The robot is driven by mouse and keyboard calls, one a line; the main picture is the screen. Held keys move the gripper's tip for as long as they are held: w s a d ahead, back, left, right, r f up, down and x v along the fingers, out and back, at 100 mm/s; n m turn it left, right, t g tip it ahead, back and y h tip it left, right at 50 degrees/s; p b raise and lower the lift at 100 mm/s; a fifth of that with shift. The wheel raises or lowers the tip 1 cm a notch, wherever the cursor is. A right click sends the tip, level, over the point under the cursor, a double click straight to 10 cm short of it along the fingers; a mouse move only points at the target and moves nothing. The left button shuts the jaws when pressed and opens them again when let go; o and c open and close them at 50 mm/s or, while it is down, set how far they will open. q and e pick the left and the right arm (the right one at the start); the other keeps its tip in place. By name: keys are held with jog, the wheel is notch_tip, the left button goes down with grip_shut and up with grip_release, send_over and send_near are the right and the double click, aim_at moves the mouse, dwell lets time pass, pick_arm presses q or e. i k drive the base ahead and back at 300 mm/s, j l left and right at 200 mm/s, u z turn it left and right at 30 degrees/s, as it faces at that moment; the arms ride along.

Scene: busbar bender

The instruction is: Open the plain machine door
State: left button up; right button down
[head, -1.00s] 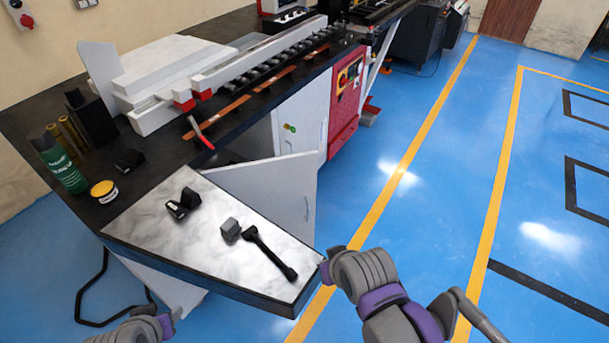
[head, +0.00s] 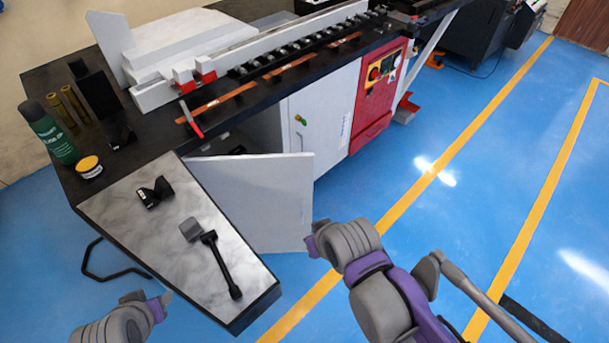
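The plain machine door (head: 252,200) is a blank white panel low on the front of the machine. It stands swung out from the cabinet, with a dark gap behind its top edge. My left gripper (head: 163,299) is low at the left, in front of the marble-topped table end and away from the door. Its finger opening is not clear.
A second white door (head: 322,115) with a green and yellow latch is shut beside the red control panel (head: 377,95). A marble worktop (head: 150,225) with a black-handled tool (head: 222,265) juts out at the left. Blue floor (head: 430,220) is clear at the right.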

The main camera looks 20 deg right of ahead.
aim_at(268, 198)
jog(key=i+l+u, duration=0.1)
jog(key=l+u, duration=0.25)
jog(key=l, duration=0.35)
jog(key=l+u, duration=0.35)
jog(key=l, duration=0.35)
jog(key=l+u, duration=0.35)
jog(key=l, duration=0.35)
jog(key=l+u, duration=0.25)
jog(key=l, duration=0.25)
jog(key=k+l+u, duration=0.15)
jog(key=l+u, duration=0.15)
jog(key=l, duration=0.2)
jog(key=i+l+u, duration=0.15)
jog(key=l+u, duration=0.3)
jog(key=l, duration=0.3)
jog(key=l+u, duration=0.4)
jog(key=l, duration=0.35)
jog(key=i, duration=0.05)
